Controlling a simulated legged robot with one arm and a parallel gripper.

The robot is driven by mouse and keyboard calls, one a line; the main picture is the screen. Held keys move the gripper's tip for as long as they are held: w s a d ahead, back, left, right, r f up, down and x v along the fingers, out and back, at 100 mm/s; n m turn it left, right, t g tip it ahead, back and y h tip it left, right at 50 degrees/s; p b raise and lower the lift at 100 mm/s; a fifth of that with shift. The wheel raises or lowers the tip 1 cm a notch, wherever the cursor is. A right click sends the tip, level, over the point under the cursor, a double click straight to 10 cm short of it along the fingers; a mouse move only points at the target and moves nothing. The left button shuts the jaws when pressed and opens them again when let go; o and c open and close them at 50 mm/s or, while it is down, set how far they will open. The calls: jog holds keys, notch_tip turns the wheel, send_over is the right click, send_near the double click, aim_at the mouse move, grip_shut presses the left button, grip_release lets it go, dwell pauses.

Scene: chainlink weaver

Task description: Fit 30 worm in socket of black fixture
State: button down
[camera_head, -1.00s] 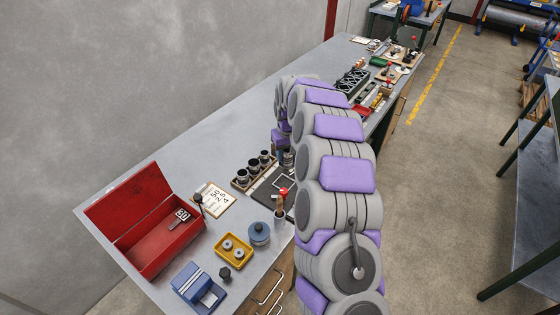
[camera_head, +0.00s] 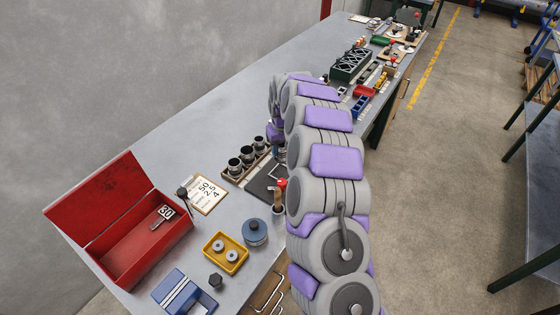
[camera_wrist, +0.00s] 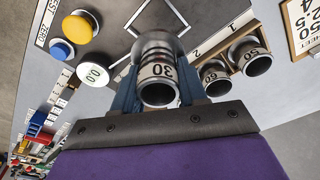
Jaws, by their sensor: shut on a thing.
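The 30 worm (camera_wrist: 158,70) is a silver, ribbed, hollow cylinder with a "30" band. My gripper (camera_wrist: 160,88) is shut on it, with a blue finger on each side. In the wrist view the worm is in front of a dark plate (camera_wrist: 212,12) with a silver square outline, which I take to be the black fixture. The plate also shows in the head view (camera_head: 264,181), beside my arm. The worm's far end hides what lies behind it, so I cannot tell whether it touches a socket. My arm mostly hides the gripper in the head view.
A wooden rack (camera_head: 230,177) holds several dark cylinders; labels 50 and 60 show in the wrist view. A yellow button (camera_wrist: 80,27), blue button (camera_wrist: 61,49) and 0.0 dial (camera_wrist: 95,73) are near the plate. A red box (camera_head: 133,250) and yellow tray (camera_head: 236,264) stand nearby.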

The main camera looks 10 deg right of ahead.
jog(key=f, duration=0.3)
jog(key=shift+d+f+b, duration=0.15)
jog(key=shift+d+b, duration=0.05)
jog(key=shift+b, duration=0.2)
jog(key=shift+a+f, duration=0.15)
jog(key=shift+a, duration=0.05)
jog(key=shift+a+f+b, duration=0.2)
jog(key=shift+f+b, duration=0.1)
jog(key=shift+f, duration=0.2)
jog(key=shift+d+f+b, duration=0.15)
jog(key=shift+f+b, duration=0.25)
jog(key=shift+f, duration=0.65)
jog(key=shift+d+f+b, duration=0.1)
jog(key=shift+f+b, duration=0.3)
jog(key=shift+f, duration=0.65)
jog(key=shift+a, duration=0.1)
jog(key=c, duration=0.5)
grip_release()
